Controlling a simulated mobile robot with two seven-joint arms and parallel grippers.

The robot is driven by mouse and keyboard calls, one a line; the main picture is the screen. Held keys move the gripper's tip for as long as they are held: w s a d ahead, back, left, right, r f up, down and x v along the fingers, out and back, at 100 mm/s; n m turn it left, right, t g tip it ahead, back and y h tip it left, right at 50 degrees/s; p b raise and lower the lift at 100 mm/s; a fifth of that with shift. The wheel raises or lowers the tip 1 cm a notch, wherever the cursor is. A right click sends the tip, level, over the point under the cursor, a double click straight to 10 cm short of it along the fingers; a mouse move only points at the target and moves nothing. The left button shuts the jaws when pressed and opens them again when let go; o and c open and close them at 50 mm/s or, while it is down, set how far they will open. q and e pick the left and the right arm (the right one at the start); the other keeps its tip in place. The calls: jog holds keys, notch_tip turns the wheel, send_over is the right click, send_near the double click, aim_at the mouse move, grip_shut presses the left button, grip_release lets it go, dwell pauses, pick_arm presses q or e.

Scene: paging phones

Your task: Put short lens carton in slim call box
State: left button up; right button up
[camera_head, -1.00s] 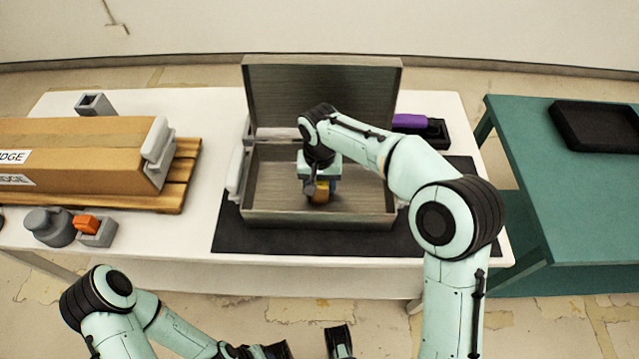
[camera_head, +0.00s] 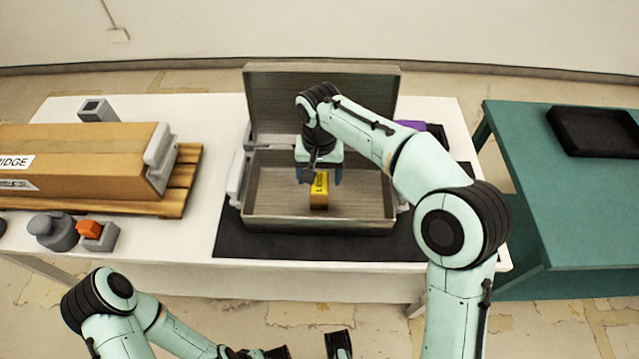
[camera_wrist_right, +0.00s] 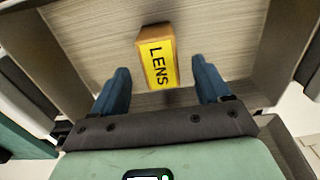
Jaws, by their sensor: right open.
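The short lens carton (camera_head: 319,190) is a small yellow and orange-brown block marked LENS. It is inside the slim call box (camera_head: 285,223), a grey metal case with its lid raised at the back. My right gripper (camera_head: 320,177) is open above the carton. In the right wrist view the carton (camera_wrist_right: 157,62) shows between and beyond the two spread blue fingers (camera_wrist_right: 160,88), clear of both. My left gripper (camera_head: 303,348) is at the bottom edge of the head view, its dark fingers apart and empty, partly cut off.
The case stands on a black mat (camera_head: 232,238) on a white table (camera_head: 215,115). To the left are a long cardboard box (camera_head: 80,150) on a wooden pallet (camera_head: 187,180) and a grey block with an orange part (camera_head: 97,233). A teal table (camera_head: 550,220) with a black tray (camera_head: 590,132) is at right.

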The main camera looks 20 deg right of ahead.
aim_at(320, 183)
notch_tip(320, 183, up, 6)
jog(key=shift+f+p, duration=0.25)
jog(key=shift+p, duration=0.25)
